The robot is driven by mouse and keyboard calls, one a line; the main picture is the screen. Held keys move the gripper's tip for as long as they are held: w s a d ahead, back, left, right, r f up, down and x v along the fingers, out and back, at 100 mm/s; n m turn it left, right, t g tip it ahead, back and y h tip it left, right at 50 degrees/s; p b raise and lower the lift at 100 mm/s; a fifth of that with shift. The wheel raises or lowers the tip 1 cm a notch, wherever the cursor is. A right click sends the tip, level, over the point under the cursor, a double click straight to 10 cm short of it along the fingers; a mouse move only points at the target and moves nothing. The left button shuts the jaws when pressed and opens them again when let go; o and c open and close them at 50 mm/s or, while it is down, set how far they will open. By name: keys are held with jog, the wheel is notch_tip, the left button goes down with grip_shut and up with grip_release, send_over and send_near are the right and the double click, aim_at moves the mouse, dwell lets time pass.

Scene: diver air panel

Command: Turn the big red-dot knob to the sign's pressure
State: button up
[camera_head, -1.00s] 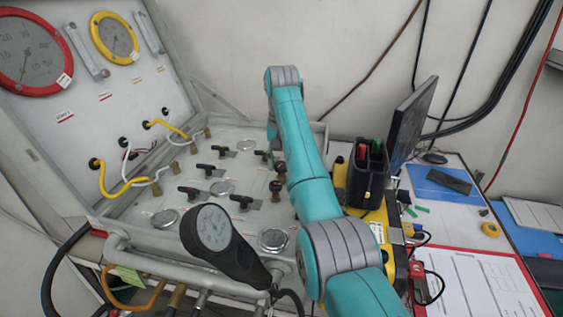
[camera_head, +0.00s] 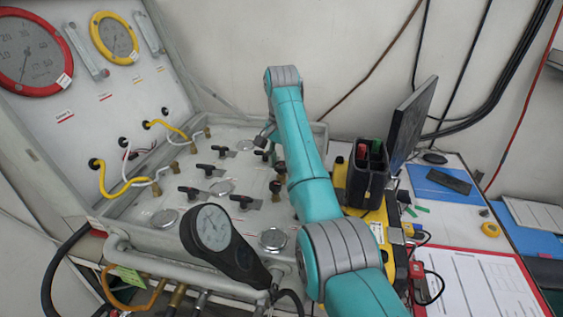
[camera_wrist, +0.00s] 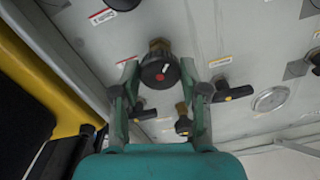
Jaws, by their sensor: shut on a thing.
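The big black knob (camera_wrist: 160,72) with a red dot and a white pointer mark is at the upper middle of the wrist view, on a brass stem. My gripper (camera_wrist: 159,76) has a finger on each side of it and is shut on it. In the head view my arm covers most of this spot, and only a grey bit of my gripper (camera_head: 265,136) shows left of the arm. A large red-rimmed gauge (camera_head: 28,52) stands on the upright panel at far left, partly cut off. Its reading is too small to tell. A white tag (camera_head: 65,81) sits at its rim.
Several black-handled valves, such as this valve (camera_head: 188,191), stand on the sloping panel (camera_head: 140,207). A yellow-rimmed gauge (camera_head: 114,38) is above. A black handheld gauge (camera_head: 214,228) is in front. A black caddy (camera_head: 366,172) and a monitor (camera_head: 412,122) stand right of my arm.

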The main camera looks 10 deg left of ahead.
jog(key=shift+w+r, duration=0.1)
jog(key=o, duration=1.1)
jog(key=shift+o, duration=0.2)
